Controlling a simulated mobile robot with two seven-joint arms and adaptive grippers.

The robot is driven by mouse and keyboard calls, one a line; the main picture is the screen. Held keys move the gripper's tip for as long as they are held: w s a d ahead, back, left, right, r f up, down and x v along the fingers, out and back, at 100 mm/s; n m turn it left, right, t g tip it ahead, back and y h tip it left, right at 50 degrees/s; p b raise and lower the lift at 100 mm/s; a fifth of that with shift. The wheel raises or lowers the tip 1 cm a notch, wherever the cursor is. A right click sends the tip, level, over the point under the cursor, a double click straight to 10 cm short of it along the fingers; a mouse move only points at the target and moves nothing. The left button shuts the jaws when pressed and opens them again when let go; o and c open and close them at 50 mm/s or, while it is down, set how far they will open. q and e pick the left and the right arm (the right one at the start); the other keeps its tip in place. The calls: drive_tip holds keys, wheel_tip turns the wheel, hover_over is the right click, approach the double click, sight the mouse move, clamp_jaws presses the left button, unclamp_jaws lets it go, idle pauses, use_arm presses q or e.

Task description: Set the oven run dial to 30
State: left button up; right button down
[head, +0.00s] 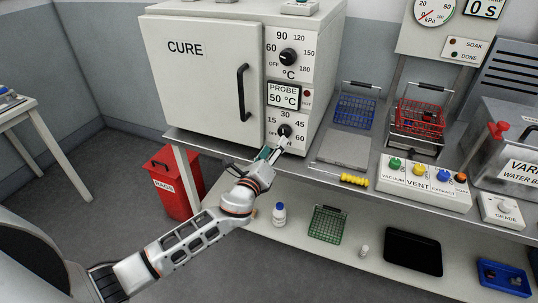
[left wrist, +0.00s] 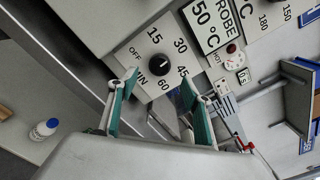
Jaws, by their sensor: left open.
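The oven run dial (head: 284,130) is the lower black knob on the front panel of the white CURE oven (head: 200,75), with marks 15, 30, 45 and 60 around it. In the left wrist view the dial (left wrist: 159,65) shows ahead, between and beyond the two fingertips; I cannot read its pointer for sure. My left gripper (head: 273,151) is open and empty, just below and in front of the dial. Its teal-padded fingers (left wrist: 159,82) stand apart, on either side of the dial's line, and contact is not visible. My right gripper is out of view.
An upper temperature dial (head: 288,57) and a PROBE display reading 50 °C (head: 284,95) sit above the run dial. The door handle (head: 243,92) is to its left. A yellow-handled tool (head: 353,180) and a vent button box (head: 424,183) are on the bench to the right.

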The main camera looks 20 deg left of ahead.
use_arm(q)
drive_tip(key=s, duration=0.3)
drive_tip(key=shift+s, duration=0.35)
drive_tip(key=s+f+n+g, duration=0.3)
drive_tip(key=s+f+n, duration=0.8)
drive_tip(key=s, duration=0.5)
drive_tip(key=s+d+f+n+g+h, duration=0.1)
drive_tip(key=s+f+n+g, duration=0.3)
drive_tip(key=s+f+n, duration=0.8)
drive_tip(key=s+f, duration=0.2)
drive_tip(key=s, duration=0.1)
drive_tip(key=shift+s+d+h, duration=0.2)
drive_tip(key=shift+s+h, duration=0.1)
drive_tip(key=shift+s, duration=0.05)
